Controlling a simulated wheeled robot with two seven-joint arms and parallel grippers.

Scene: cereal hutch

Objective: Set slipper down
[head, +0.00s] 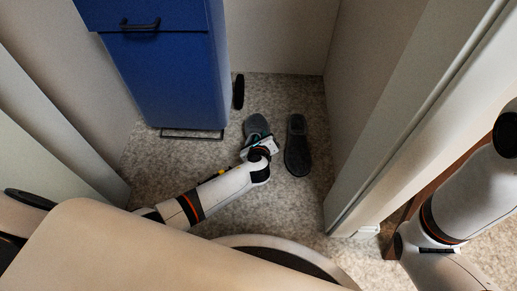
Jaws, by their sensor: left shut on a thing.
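A dark grey slipper (256,125) is at my left gripper (258,142), which is shut on its near end. The gripper hides part of that slipper. It is at or close above the floor; I cannot tell whether it touches. A second dark slipper (298,147) lies on the floor just to the right, pointing away from me, apart from the held one. My right arm is at the right edge, and its gripper is out of view.
A blue cabinet (166,82) with a dark handle stands at the back left. A narrow dark object (239,92) is beside it. Walls close in the back and right, and a white door frame (420,130) stands at the right.

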